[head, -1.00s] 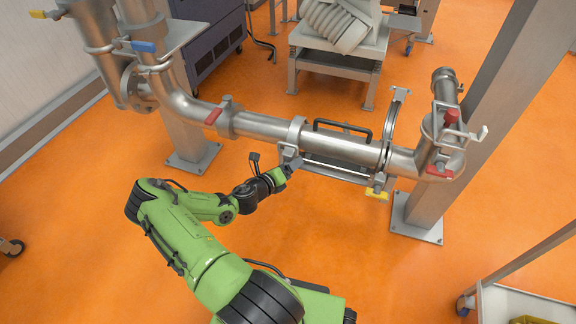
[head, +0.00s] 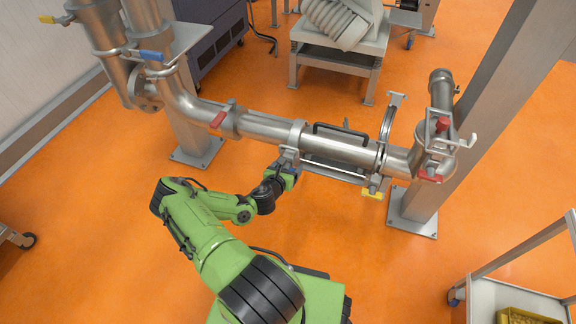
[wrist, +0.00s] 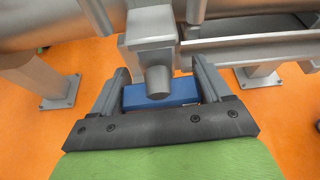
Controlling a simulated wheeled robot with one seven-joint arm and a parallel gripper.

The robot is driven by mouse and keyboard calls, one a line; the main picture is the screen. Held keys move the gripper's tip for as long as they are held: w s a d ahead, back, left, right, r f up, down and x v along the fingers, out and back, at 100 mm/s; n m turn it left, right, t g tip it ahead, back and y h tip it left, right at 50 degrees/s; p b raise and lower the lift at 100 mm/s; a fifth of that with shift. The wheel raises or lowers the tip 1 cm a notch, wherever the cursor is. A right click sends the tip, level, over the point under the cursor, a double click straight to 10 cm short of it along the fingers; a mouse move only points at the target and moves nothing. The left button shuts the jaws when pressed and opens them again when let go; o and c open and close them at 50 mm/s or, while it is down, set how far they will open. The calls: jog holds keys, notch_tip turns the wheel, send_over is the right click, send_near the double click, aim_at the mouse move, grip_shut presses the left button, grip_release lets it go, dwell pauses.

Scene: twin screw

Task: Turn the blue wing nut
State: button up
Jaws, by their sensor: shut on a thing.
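The blue wing nut (wrist: 182,92) sits on the end of a grey bolt below a clamp block, and shows as a blue bar in the wrist view. My gripper (wrist: 160,78) has one finger at each end of the bar and is shut on it. The bolt end hides the bar's middle. In the head view my gripper (head: 286,165) is at the clamp on the lower side of the steel pipe (head: 265,126); the nut there is mostly hidden by my gripper.
A yellow wing nut (head: 372,195) hangs at the right clamp. Red handles (head: 218,119) and another blue handle (head: 151,55) are on the pipes. A black handle (head: 342,130) is on the pipe's top. A trolley (head: 485,297) stands at lower right. Orange floor is free below the pipe.

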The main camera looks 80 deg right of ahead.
jog(key=shift+m, duration=0.3)
dwell(0.4)
jog(key=o, duration=0.7)
jog(key=shift+w, duration=0.1)
